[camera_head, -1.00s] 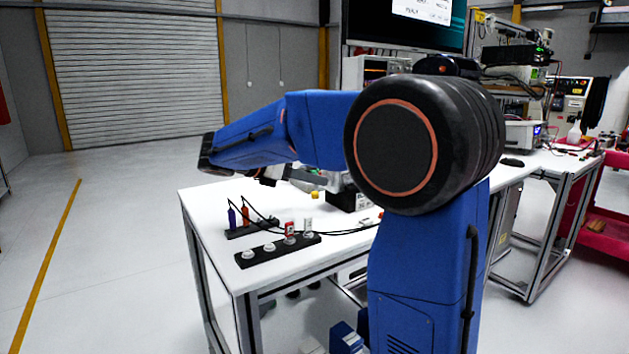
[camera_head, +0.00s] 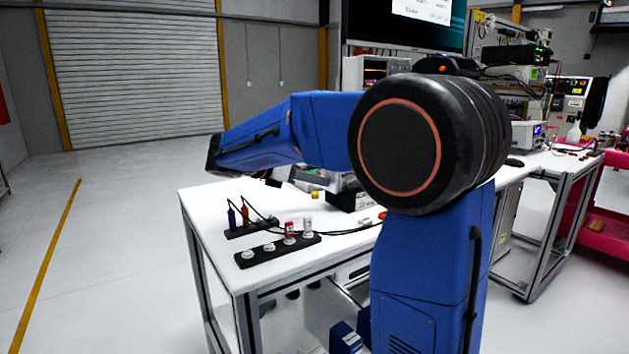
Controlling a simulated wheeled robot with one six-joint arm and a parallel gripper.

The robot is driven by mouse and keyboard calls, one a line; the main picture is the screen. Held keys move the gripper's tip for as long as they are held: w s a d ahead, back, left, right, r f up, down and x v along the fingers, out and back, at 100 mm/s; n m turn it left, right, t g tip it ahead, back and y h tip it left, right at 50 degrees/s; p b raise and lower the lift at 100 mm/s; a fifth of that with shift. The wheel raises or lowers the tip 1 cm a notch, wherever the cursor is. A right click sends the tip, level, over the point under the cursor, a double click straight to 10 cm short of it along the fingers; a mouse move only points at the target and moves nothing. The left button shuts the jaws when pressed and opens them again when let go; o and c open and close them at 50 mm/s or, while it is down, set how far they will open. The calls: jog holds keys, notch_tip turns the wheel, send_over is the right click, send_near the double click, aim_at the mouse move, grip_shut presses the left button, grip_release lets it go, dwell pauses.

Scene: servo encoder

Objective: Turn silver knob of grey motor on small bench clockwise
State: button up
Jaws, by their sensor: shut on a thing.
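My blue arm reaches left across the small bench (camera_head: 205,205) and folds back behind its own forearm. A grey piece under the forearm looks like part of my gripper (camera_head: 309,176). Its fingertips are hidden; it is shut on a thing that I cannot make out. A grey and black unit (camera_head: 343,198) stands on the bench just right of it, partly behind my arm. I cannot tell whether this is the grey motor. The silver knob cannot be made out.
Two black holders, a rear one (camera_head: 250,231) and a front one (camera_head: 268,259) with white pieces and a red-labelled part (camera_head: 290,229), stand at the bench front. Black cables cross the top. A small yellow part (camera_head: 315,195) lies nearby. The floor at left is clear.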

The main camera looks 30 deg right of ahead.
jog(key=m+t, duration=0.2)
jog(key=m, duration=0.1)
jog(key=m+t+h, duration=0.1)
jog(key=m+t, duration=0.1)
jog(key=m, duration=0.2)
jog(key=s+m+t, duration=0.1)
jog(key=m+t, duration=0.1)
jog(key=m, duration=0.2)
jog(key=shift+f+t+h, duration=0.3)
jog(key=shift+f, duration=0.05)
jog(key=m, duration=0.1)
jog(key=m+h, duration=0.1)
jog(key=m, duration=0.1)
jog(key=m+t, duration=0.1)
jog(key=m, duration=0.1)
jog(key=shift+f+h, duration=0.25)
jog(key=shift+h, duration=0.15)
jog(key=shift+m, duration=0.3)
jog(key=o, duration=1.1)
jog(key=shift+c, duration=0.2)
jog(key=shift+r, duration=0.15)
